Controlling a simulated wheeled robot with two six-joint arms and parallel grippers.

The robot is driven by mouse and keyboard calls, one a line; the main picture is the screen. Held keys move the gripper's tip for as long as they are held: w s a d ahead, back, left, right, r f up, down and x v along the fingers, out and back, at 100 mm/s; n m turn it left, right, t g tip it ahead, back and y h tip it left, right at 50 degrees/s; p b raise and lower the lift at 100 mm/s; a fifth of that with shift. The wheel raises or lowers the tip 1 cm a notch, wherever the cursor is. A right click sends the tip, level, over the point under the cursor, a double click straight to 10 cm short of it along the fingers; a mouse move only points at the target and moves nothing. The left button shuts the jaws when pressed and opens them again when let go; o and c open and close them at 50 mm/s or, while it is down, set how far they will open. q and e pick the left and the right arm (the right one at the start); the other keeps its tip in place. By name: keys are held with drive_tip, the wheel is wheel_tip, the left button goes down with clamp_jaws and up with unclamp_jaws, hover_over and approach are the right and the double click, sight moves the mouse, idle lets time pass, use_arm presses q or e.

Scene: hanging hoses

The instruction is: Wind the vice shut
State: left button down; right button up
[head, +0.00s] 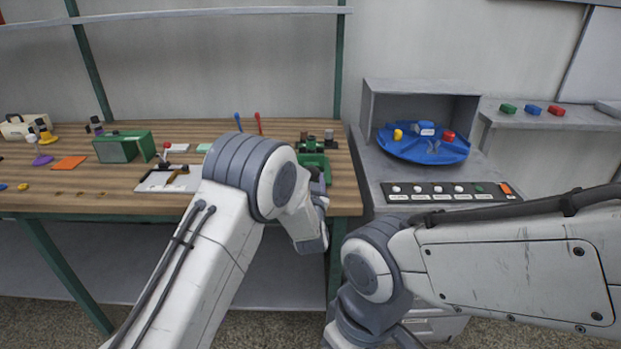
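A green vice-like device (313,160) with dark and metal parts stands at the right end of the wooden bench. My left arm reaches in front of it and covers its lower left part, so I cannot make out its handle or its jaw gap. The outer links of my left arm end just below and in front of the device, near the bench's front edge. The fingers of my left gripper do not show clearly, and contact with the device cannot be told. My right arm bends down at the bottom middle, and its gripper is out of the picture.
To the right are a blue round tray (423,150) and a button panel (450,191).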

use_arm(q)
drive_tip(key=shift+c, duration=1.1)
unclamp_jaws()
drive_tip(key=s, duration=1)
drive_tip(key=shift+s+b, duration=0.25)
drive_tip(key=shift+b, duration=0.05)
